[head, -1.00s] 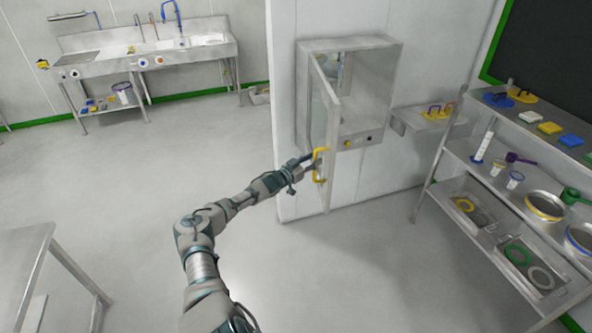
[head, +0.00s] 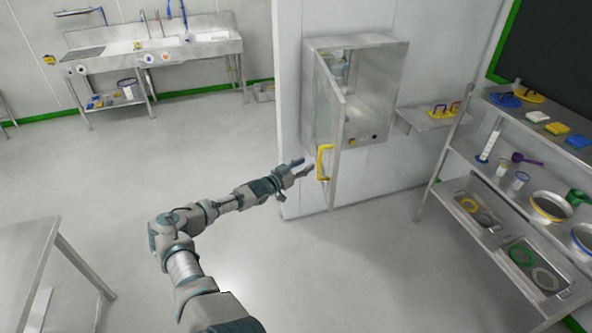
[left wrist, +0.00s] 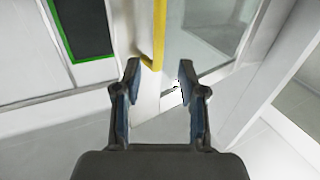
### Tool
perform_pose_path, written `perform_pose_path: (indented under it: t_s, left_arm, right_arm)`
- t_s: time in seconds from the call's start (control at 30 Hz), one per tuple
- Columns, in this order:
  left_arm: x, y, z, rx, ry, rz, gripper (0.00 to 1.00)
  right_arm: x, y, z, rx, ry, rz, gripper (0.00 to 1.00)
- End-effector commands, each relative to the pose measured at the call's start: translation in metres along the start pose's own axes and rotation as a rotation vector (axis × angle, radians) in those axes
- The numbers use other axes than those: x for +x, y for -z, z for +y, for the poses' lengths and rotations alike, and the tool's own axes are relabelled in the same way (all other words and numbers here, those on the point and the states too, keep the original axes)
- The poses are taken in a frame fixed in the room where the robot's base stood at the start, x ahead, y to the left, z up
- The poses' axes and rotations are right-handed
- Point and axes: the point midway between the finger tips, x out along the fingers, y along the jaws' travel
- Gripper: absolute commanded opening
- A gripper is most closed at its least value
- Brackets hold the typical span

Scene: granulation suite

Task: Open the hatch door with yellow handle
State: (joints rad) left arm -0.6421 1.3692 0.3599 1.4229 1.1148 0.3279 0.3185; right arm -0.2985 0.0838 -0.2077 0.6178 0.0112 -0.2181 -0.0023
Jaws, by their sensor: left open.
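The hatch (head: 374,84) is a metal box on the white wall. Its glazed door (head: 330,113) stands ajar, swung out toward me, with the box's inside partly visible. The yellow handle (head: 322,163) is on the door's free edge. My left gripper (head: 305,169) is open and empty, just left of the handle and apart from it. In the left wrist view the yellow handle (left wrist: 159,32) shows upright beyond the two open fingers (left wrist: 160,88), with nothing between them. My right gripper is not in view.
A metal shelf rack (head: 470,155) with bowls, cups and trays stands at the right. A small wall shelf (head: 428,119) is right of the hatch. A metal table (head: 25,260) is at the lower left. The floor between is clear.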

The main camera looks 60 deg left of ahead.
Motion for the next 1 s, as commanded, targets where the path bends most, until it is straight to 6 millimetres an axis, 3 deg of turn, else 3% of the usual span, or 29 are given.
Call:
perform_pose_path:
  t_s: [0.4,1.0]
  left_arm:
    - [-0.033,0.0,-0.001,0.001,0.0,-0.002,0.41]
    - [-0.034,0.001,-0.001,0.003,0.0,-0.001,0.41]
  right_arm:
    - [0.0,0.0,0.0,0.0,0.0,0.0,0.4]
    - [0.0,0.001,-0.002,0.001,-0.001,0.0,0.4]
